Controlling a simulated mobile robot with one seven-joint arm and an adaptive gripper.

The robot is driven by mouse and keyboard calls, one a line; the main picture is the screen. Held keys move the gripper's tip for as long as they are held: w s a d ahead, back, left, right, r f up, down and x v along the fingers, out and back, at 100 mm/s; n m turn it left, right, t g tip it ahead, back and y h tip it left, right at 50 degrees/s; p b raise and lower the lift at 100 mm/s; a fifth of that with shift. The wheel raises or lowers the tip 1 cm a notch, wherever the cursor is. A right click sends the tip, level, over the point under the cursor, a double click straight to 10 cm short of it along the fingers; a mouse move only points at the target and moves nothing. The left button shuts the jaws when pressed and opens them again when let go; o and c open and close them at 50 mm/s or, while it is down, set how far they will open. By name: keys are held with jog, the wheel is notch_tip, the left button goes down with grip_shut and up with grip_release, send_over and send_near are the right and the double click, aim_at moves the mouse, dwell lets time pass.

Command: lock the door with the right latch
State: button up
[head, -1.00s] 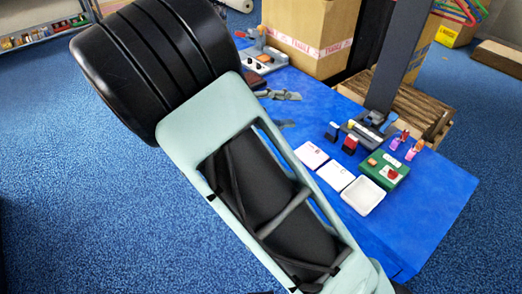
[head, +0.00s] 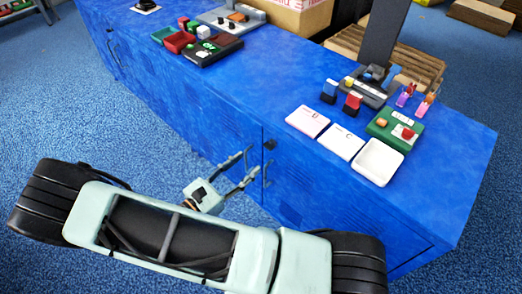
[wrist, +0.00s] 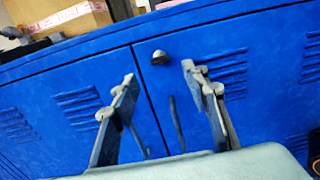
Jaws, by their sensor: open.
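The blue cabinet (head: 190,110) has louvred doors, which look closed in both views. The right latch (head: 270,144) is a small dark knob near the top of the front, by a door seam. In the wrist view the latch (wrist: 159,57) has a pale, rounded end and appears between my fingertips. My gripper (head: 251,161) is open and empty in front of the cabinet, just left of the latch. It also shows in the wrist view (wrist: 158,72). I cannot tell the remaining gap to the latch. Dark door handles (wrist: 176,124) hang below it. Another small latch (head: 109,30) is farther left.
On the cabinet top are a white tray (head: 378,162), white cards (head: 307,121), a green box (head: 394,127) and red and green bins (head: 180,41). A dark post (head: 384,35) rises behind. Blue carpet (head: 90,110) is clear left of the cabinet.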

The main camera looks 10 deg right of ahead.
aim_at(266, 147)
jog(key=b+x, duration=0.1)
jog(key=x, duration=0.7)
grip_shut()
